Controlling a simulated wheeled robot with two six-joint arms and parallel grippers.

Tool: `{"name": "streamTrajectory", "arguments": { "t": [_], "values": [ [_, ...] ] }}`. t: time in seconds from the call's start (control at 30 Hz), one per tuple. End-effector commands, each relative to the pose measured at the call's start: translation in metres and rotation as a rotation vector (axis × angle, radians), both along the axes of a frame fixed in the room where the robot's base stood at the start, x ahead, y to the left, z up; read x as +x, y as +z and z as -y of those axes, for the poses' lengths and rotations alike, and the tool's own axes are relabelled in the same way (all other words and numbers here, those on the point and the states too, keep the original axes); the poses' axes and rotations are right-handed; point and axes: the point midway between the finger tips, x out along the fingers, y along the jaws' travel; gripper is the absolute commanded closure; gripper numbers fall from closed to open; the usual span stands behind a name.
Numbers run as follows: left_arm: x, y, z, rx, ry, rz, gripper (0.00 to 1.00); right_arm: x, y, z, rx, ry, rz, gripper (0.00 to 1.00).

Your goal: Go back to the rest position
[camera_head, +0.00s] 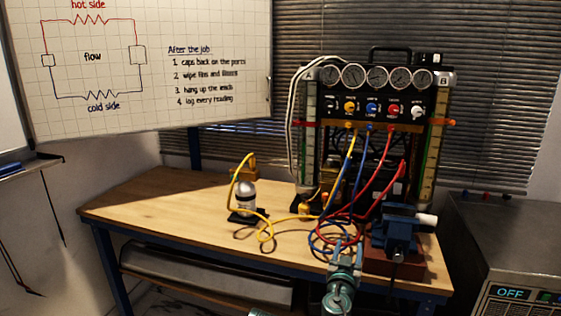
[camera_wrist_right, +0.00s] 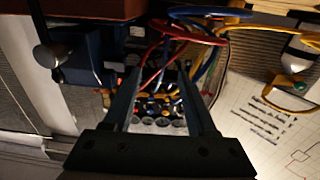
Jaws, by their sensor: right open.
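My right gripper (camera_head: 346,243) is low at the front edge of the wooden bench, in front of the coiled hoses. In the right wrist view its two dark fingers (camera_wrist_right: 165,78) stand apart with nothing held between them. Beyond the gap, the gauge rig's knobs and dials show, upside down. The gauge rig (camera_head: 372,108) stands upright on the bench, with round gauges and coloured knobs. Yellow, blue and red hoses (camera_head: 387,150) hang from its front.
A blue vise (camera_head: 396,232) on a reddish block stands right of my right gripper, close by. A silver-and-black fitting (camera_head: 244,196) with a yellow hose stands mid-bench. The bench's left part (camera_head: 150,197) is clear. A whiteboard (camera_head: 140,60) hangs behind; a grey machine (camera_head: 505,245) stands at right.

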Motion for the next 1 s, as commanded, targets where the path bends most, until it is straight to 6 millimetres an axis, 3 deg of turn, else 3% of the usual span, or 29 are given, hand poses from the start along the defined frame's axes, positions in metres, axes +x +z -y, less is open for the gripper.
{"name": "streamTrajectory", "arguments": {
  "t": [0.37,0.63,0.77,1.0],
  "values": [
    [0.0,0.033,0.0,0.0,0.0,0.0,0.5,-0.016,0.007,0.013,0.005,-0.128,-0.126,0.43],
    [0.0,0.077,0.0,0.0,0.0,0.0,0.5,-0.049,-0.005,0.015,0.009,-0.239,-0.418,0.43],
    [0.0,0.113,0.0,0.0,0.001,0.0,0.5,-0.085,-0.019,-0.002,0.008,-0.236,-0.715,0.43],
    [0.0,0.17,0.0,0.0,0.001,0.0,0.5,-0.184,-0.039,-0.078,-0.029,0.071,-1.361,0.43]
  ]
}}
